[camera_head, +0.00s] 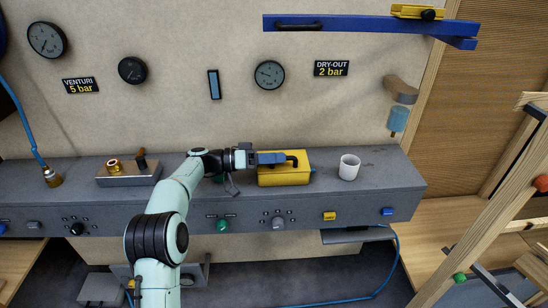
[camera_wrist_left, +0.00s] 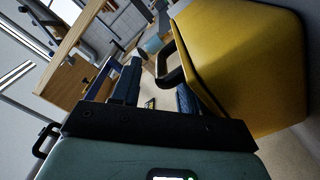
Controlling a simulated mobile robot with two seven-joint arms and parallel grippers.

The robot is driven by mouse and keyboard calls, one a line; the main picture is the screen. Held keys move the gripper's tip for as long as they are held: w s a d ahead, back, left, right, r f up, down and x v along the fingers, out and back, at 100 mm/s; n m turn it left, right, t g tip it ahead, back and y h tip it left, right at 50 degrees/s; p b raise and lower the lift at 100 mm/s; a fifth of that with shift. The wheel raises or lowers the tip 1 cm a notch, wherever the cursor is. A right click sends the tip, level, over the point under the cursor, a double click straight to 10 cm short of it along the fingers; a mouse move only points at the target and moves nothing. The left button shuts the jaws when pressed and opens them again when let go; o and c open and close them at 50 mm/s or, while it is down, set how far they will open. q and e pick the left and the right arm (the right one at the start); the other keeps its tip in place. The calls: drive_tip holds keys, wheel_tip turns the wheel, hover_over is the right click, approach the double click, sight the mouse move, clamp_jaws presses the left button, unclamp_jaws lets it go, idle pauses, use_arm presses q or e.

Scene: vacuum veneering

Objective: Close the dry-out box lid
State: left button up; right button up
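A yellow box (camera_head: 284,176) with a black handle (camera_head: 293,160) sits on the grey console, below the DRY-OUT sign. I take it for the dry-out box; I cannot tell whether its lid is fully down. In the left wrist view the yellow box (camera_wrist_left: 240,65) fills the upper right, with a dark line along its side and the black handle (camera_wrist_left: 170,62) sticking out. My left gripper (camera_head: 279,158) is at the handle, over the box. Its two fingers (camera_wrist_left: 157,92) stand apart, with the handle near their tips; contact is unclear. My right gripper is out of view.
A white cup (camera_head: 349,167) stands just right of the box. A metal block with brass fittings (camera_head: 129,174) is to the left. A blue panel (camera_head: 365,24) with a black handle juts from the wall above. Gauges and the DRY-OUT sign (camera_head: 332,68) are behind.

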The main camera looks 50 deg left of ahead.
use_arm(q)
drive_tip(key=shift+d+f, duration=0.1)
drive_tip(key=shift+f, duration=0.45)
drive_tip(key=shift+s+a, duration=0.2)
drive_tip(key=shift+s, duration=0.05)
drive_tip(key=v, duration=0.4)
drive_tip(key=p+v, duration=0.1)
drive_tip(key=v, duration=0.3)
drive_tip(key=p+v, duration=0.1)
drive_tip(key=v, duration=0.2)
drive_tip(key=shift+s+a+r, duration=0.25)
drive_tip(key=shift+a+r, duration=0.1)
drive_tip(key=shift+s+a+r, duration=0.1)
drive_tip(key=shift+s+a, duration=0.25)
drive_tip(key=shift+s, duration=0.1)
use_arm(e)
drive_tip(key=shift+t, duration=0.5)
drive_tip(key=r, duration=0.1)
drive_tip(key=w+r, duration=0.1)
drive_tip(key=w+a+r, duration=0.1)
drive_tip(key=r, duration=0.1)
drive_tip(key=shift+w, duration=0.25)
use_arm(q)
drive_tip(key=shift+d, duration=0.1)
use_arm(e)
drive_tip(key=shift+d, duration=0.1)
